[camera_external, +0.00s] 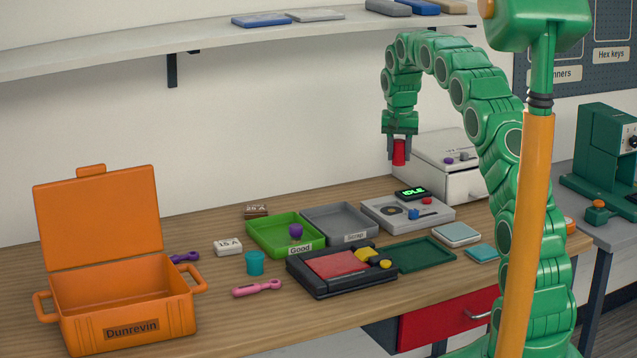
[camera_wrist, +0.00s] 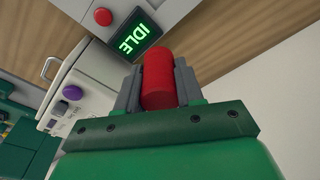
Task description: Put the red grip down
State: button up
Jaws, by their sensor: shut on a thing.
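The red grip (camera_external: 399,152) is a short red cylinder held upright between the jaws of my gripper (camera_external: 398,155). My gripper is shut on it, and it hangs in the air above the back right of the bench, in front of the white machine. In the wrist view the red grip (camera_wrist: 158,80) sits between the two grey fingers of my gripper (camera_wrist: 158,88). The grip's upper part is hidden by the jaws in the external view.
A green tray marked Good (camera_external: 258,236) holds a purple piece, beside an empty grey tray marked Scrap (camera_external: 368,226). An open orange toolbox (camera_external: 180,318) stands left. A black fixture (camera_external: 312,282), dark green tray (camera_external: 420,254), grey test unit (camera_external: 440,214) and white machine (camera_external: 432,150) crowd the right.

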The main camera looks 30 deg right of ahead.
jog(key=w+d+f, duration=0.1)
jog(key=w+f, duration=0.2)
jog(key=w, duration=0.3)
send_over(379, 190)
jog(key=shift+s+a+f, duration=0.1)
jog(key=shift+s+f, duration=0.05)
jog(key=shift+f, duration=1.15)
jog(key=shift+s+f, duration=0.15)
jog(key=shift+f, duration=1.15)
jog(key=shift+w+f, duration=0.2)
jog(key=shift+f, duration=1.55)
jog(key=shift+f, duration=0.15)
jog(key=o, duration=1)
jog(key=r, duration=0.8)
jog(key=s+r, duration=0.1)
jog(key=r, duration=0.3)
jog(key=shift+s+a, duration=0.1)
jog(key=shift+a, duration=0.25)
